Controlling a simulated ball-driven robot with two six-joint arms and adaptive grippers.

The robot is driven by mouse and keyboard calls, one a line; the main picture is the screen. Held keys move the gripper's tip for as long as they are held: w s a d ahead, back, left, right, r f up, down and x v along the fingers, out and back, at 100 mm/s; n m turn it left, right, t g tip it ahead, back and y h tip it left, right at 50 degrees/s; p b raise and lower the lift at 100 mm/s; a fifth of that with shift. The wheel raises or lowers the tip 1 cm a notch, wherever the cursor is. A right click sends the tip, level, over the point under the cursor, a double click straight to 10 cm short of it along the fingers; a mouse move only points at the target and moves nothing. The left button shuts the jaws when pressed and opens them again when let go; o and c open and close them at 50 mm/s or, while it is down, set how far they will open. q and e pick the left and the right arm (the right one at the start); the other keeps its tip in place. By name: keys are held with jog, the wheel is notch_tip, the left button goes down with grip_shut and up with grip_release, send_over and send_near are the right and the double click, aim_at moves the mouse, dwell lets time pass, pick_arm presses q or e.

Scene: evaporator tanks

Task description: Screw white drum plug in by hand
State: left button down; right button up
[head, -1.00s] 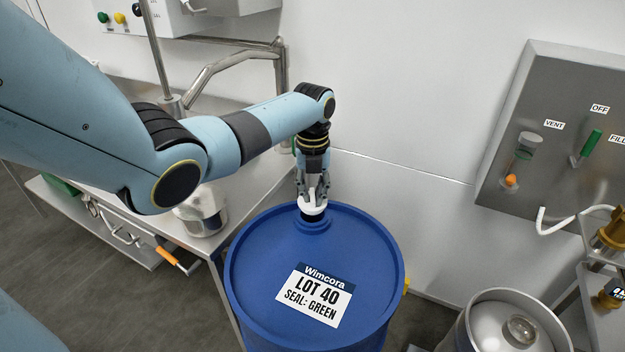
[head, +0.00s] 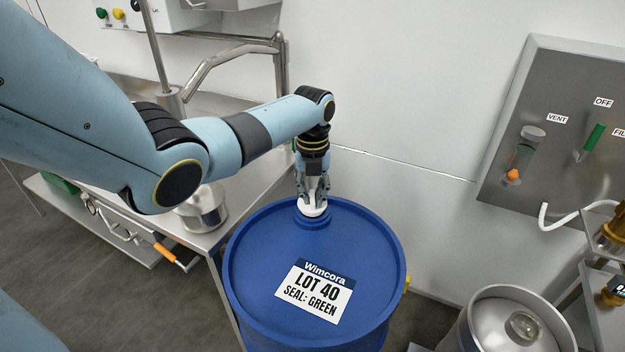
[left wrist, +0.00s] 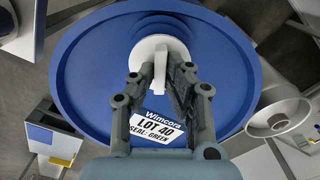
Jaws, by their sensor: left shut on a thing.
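The white drum plug (head: 312,210) sits at the raised bung collar (head: 313,222) on top of the blue drum (head: 255,300), near its back edge. In the head view no dark gap shows between plug and collar. My left gripper (head: 313,199) points straight down over the plug and is shut on it. In the left wrist view the plug (left wrist: 150,46) is a white disc with a raised bar, and the fingers (left wrist: 160,78) stand on either side of that bar. The threads are hidden. My right gripper is not in view.
A white label (head: 313,290) reading "LOT 40 SEAL: GREEN" lies on the drum lid. A steel table (head: 225,235) with a metal pot (head: 203,212) stands left of the drum. A steel vessel (head: 475,330) stands at right, below a wall panel (head: 545,150).

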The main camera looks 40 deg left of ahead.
pick_arm(q)
jog(key=shift+f+b, duration=0.45)
jog(key=shift+f, duration=0.25)
jog(key=c, duration=1.3)
grip_release()
jog(key=shift+o, duration=0.2)
notch_tip(320, 180, up, 6)
jog(key=p, duration=0.6)
jog(key=shift+r, duration=0.1)
